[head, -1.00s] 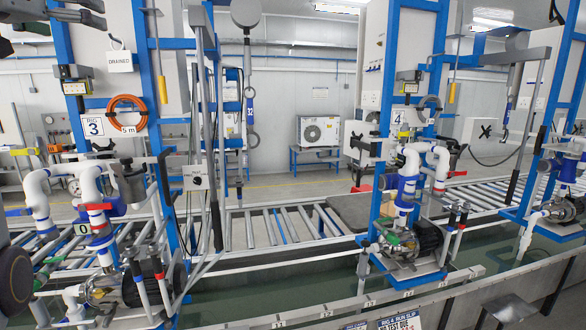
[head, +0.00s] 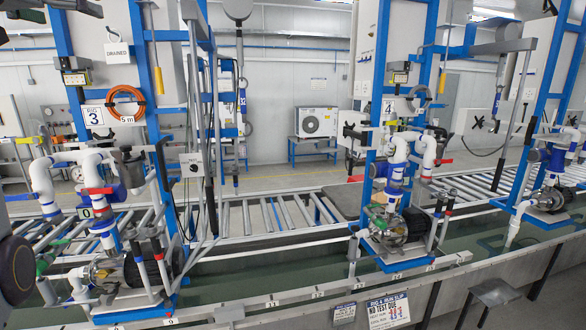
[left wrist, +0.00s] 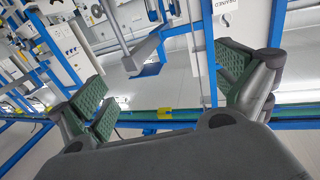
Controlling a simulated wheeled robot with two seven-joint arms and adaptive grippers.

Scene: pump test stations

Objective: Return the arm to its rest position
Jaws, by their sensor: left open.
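My left gripper (left wrist: 165,85) shows in the left wrist view with its two green-padded fingers spread wide apart. Nothing is between the fingers; wall, blue frame bars and panels show beyond them. In the head view, only dark parts of my left arm show at the left edge, and a grey-black shape at the top left corner is too cut off to read clearly.
Rig 3 (head: 95,115) with its orange hose (head: 126,104) stands at left, rig 4 (head: 390,107) right of centre. White pipes and pumps stand at their feet. A roller conveyor (head: 265,215) runs behind. A slip sign (head: 390,308) hangs in front.

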